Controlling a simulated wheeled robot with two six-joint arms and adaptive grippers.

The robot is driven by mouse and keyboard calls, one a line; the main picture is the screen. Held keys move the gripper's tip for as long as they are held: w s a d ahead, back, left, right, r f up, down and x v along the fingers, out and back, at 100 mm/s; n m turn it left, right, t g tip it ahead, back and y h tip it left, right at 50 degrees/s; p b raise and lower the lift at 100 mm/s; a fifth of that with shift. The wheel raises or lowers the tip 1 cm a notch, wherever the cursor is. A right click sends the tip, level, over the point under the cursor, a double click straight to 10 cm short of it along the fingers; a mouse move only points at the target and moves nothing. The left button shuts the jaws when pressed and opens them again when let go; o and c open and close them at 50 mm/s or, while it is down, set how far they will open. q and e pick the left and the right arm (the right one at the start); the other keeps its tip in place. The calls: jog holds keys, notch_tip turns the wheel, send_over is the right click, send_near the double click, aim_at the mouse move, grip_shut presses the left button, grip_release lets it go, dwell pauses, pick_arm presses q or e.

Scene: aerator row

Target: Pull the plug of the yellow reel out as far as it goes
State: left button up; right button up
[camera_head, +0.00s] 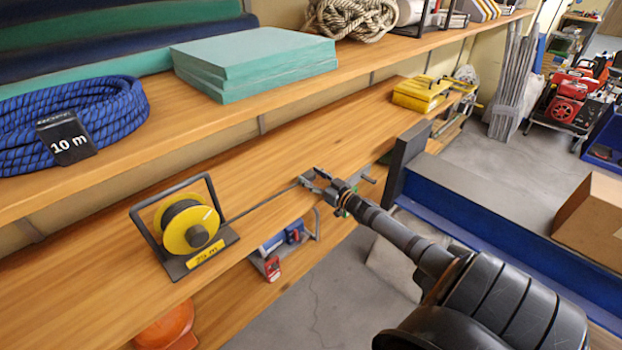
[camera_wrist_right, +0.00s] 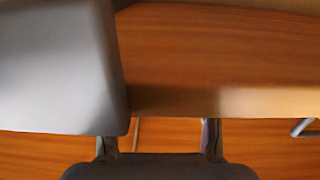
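The yellow reel (camera_head: 182,232) stands in a dark frame on the wooden shelf at the left of the head view. A dark cord (camera_head: 262,205) runs nearly straight from it, right and away, to my right gripper (camera_head: 312,181). The plug cannot be told apart from the fingers there. The right gripper is over the shelf's front part; in the right wrist view its two fingers (camera_wrist_right: 159,132) stand apart, with wood and a thin pale line between them. No plug shows clearly between them. My left gripper is not in view.
A dark upright panel (camera_head: 405,158) on a blue unit stands just right of the gripper. A yellow case (camera_head: 421,94) lies farther along the shelf. The upper shelf holds blue rope (camera_head: 70,120) and green boards (camera_head: 253,62). A blurred grey block (camera_wrist_right: 60,70) fills the wrist view's upper left.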

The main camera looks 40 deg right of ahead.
jog(key=shift+o, duration=1)
jog(key=shift+d, duration=0.1)
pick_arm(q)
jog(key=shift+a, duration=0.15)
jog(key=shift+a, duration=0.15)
pick_arm(e)
jog(key=shift+s, duration=0.1)
jog(key=s, duration=1.2)
jog(key=shift+d, duration=0.4)
jog(key=shift+w, duration=0.1)
